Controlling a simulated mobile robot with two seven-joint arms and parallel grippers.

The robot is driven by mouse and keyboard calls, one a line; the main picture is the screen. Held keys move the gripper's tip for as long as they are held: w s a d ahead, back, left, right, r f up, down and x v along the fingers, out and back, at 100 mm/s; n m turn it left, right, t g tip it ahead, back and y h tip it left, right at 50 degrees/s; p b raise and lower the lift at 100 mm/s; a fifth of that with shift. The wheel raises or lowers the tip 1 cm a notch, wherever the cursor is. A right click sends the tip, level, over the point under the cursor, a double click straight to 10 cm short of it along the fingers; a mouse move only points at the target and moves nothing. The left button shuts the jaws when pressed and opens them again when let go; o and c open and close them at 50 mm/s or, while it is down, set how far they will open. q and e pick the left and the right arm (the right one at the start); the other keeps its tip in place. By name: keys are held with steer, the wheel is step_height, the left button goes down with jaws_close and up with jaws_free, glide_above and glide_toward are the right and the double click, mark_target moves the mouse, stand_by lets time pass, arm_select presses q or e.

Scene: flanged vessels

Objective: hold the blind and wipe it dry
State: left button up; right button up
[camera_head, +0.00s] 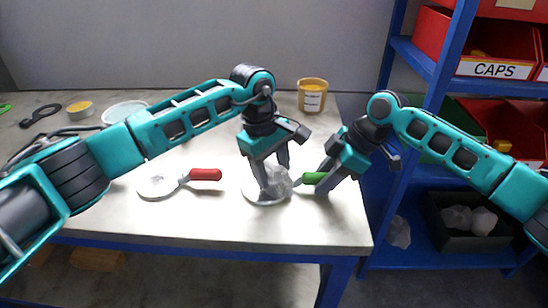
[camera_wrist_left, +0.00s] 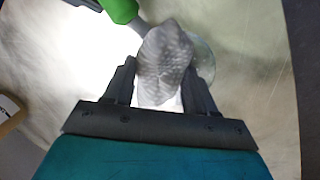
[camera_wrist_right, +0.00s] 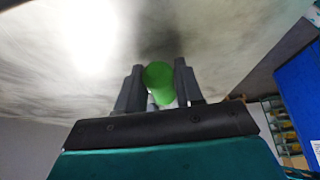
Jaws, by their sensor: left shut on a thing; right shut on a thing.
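The blind with a green handle has a pale disc (camera_head: 255,196) near the table's front edge. My right gripper (camera_head: 326,176) is shut on its green handle (camera_head: 313,178), which also shows between the fingers in the right wrist view (camera_wrist_right: 158,82). My left gripper (camera_head: 271,176) is shut on a crumpled grey-white rag (camera_head: 277,183). The rag sits over the disc and hides part of it; in the left wrist view the rag (camera_wrist_left: 165,62) bulges between the fingers. I cannot tell whether the disc touches the table.
A second disc (camera_head: 157,184) with a red handle (camera_head: 205,174) lies to the left. A yellow tub (camera_head: 312,96) stands at the back. A blue shelf rack (camera_head: 428,68) with red bins and a black box (camera_head: 446,216) of pale wads stands right of the table (camera_head: 220,222).

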mark_target(271, 190)
arm_select(q)
steer(key=s, duration=0.3)
steer(key=shift+s+a, duration=0.1)
steer(key=shift+a, duration=0.15)
steer(key=shift+w+a, duration=0.15)
steer(key=shift+w, duration=1)
steer(key=shift+w+a, duration=0.1)
steer(key=shift+w, duration=1.05)
steer(key=shift+w+a, duration=0.15)
steer(key=shift+w, duration=0.25)
steer(key=shift+s+a, duration=0.2)
steer(key=shift+s, duration=1.15)
steer(key=shift+s+a, duration=0.15)
steer(key=shift+s, duration=1.2)
steer(key=shift+w+a, duration=0.25)
steer(key=shift+w, duration=1.15)
steer(key=shift+w+a, duration=0.2)
steer(key=shift+w, duration=1.15)
steer(key=shift+s+a, duration=0.2)
steer(key=shift+s, duration=1.15)
steer(key=shift+s+a, duration=0.15)
steer(key=shift+s, duration=1.2)
steer(key=shift+w+a+r, duration=0.1)
steer(key=shift+w+a, duration=0.1)
steer(key=shift+w, duration=1.25)
steer(key=shift+w+a, duration=0.2)
steer(key=shift+w, duration=1.2)
step_height(271, 190, up, 8)
steer(key=shift+s, duration=0.1)
